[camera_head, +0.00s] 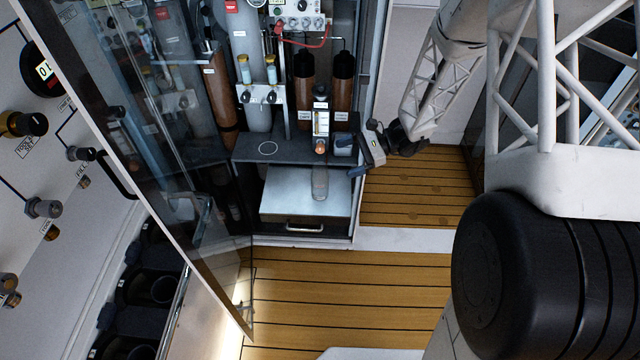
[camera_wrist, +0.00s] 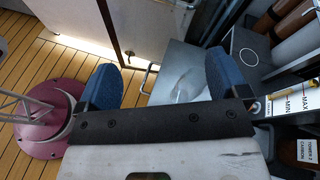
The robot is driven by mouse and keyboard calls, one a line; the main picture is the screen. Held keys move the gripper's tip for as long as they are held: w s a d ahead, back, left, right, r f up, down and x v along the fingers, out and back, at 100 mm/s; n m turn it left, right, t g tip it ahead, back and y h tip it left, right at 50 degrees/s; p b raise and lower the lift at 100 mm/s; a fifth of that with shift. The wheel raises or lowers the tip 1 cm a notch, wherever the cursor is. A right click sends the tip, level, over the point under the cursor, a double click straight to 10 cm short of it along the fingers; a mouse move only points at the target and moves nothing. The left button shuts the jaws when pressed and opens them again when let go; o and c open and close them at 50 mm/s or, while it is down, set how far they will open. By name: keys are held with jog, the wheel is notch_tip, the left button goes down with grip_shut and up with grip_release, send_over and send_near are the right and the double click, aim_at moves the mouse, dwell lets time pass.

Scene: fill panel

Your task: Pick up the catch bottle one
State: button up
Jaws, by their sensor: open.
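Two small pale-blue bottles with yellow caps, a left one (camera_head: 244,68) and a right one (camera_head: 271,69), stand in a white holder inside the open cabinet in the head view. I cannot read a label that tells which is catch bottle one. My gripper (camera_head: 353,154) is at the cabinet's right edge, to the right of and below both bottles and apart from them. In the wrist view my gripper (camera_wrist: 164,82) has its blue fingers wide apart with nothing held between them. Neither small bottle shows clearly in the wrist view.
A dark shelf (camera_head: 247,147) with a white ring mark lies below the bottles, above a metal drawer (camera_head: 290,195). Brown cylinders (camera_head: 342,85) and a MIN/MAX gauge (camera_wrist: 292,103) stand near my gripper. The open glass door (camera_head: 190,150) bounds the left. The wooden floor (camera_head: 340,285) is clear.

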aim_at(320, 183)
jog(key=w+f+m+t+y, duration=0.1)
jog(key=w+f+m, duration=0.1)
jog(key=f, duration=0.4)
jog(key=w+f+m+t+y, duration=0.1)
jog(key=w+f+m+t, duration=0.1)
jog(key=f, duration=0.5)
jog(key=w+f+m+t+y, duration=0.2)
jog(key=f+m, duration=0.1)
jog(key=f, duration=0.4)
jog(key=shift+a+f, duration=0.15)
jog(key=shift+a, duration=0.2)
jog(key=shift+w+a, duration=0.1)
jog(key=shift+a, duration=1.15)
jog(key=shift+a, duration=0.1)
jog(key=shift+w+a, duration=0.15)
jog(key=shift+a, duration=2.4)
jog(key=c, duration=1)
jog(key=shift+r, duration=0.2)
